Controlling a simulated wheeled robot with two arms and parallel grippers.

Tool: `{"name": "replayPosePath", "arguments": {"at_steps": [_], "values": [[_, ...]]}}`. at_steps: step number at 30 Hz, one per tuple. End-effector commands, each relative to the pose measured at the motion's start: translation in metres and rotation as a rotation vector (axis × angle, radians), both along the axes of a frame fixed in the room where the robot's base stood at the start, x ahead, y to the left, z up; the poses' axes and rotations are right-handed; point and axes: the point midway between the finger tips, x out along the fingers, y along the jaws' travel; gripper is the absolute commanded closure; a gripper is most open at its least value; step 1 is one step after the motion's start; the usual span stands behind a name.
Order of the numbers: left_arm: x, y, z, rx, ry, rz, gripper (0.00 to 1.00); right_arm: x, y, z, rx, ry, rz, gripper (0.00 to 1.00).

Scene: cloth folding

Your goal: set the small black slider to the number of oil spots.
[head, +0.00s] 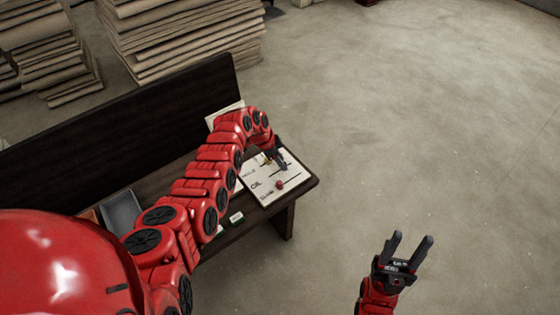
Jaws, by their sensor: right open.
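A white board (261,199) with the printed word "OIL" and dark lines lies near the right end of a dark bench. A small red knob (279,184) sits on it. My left gripper (280,162) is low over the upper right part of the board, fingers pointing down. Its fingers are too small and dark to tell whether they are open or shut. I cannot make out the small black slider; the gripper may cover it. I see no oil spots clearly. My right gripper (411,241) is open and empty over the floor, right of the bench.
The dark bench (300,184) has a tall back panel (130,125) behind it. A grey tray-like object (121,211) and small white-and-green labels (236,217) lie left of the board. Stacked cardboard (180,35) stands behind. The floor to the right is clear.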

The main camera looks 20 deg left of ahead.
Motion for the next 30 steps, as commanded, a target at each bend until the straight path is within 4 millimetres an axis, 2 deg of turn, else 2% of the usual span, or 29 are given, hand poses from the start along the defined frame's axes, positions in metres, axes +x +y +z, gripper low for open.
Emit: {"name": "replayPosePath", "arguments": {"at_steps": [1,2,11,16,23,30], "values": [[0.000,0.000,0.000,0.000,0.000,0.000,0.49,0.000,0.000,0.000,0.000,0.000,0.000,0.50],[0.000,0.000,0.000,-0.001,0.000,0.000,0.43,0.000,0.000,0.000,0.000,0.000,0.000,0.50],[0.000,0.000,0.001,0.000,-0.002,-0.001,0.43,0.000,0.000,0.000,0.000,0.000,0.000,0.50],[0.000,0.002,0.009,-0.002,-0.005,-0.001,0.43,0.000,0.000,0.003,0.000,0.000,0.000,0.50],[-0.006,0.011,0.035,-0.002,-0.005,0.002,0.43,0.000,0.000,0.008,0.000,0.000,0.000,0.50],[-0.014,0.028,0.079,0.000,-0.008,0.003,0.43,0.000,0.000,0.010,0.000,0.000,0.000,0.50]]}}
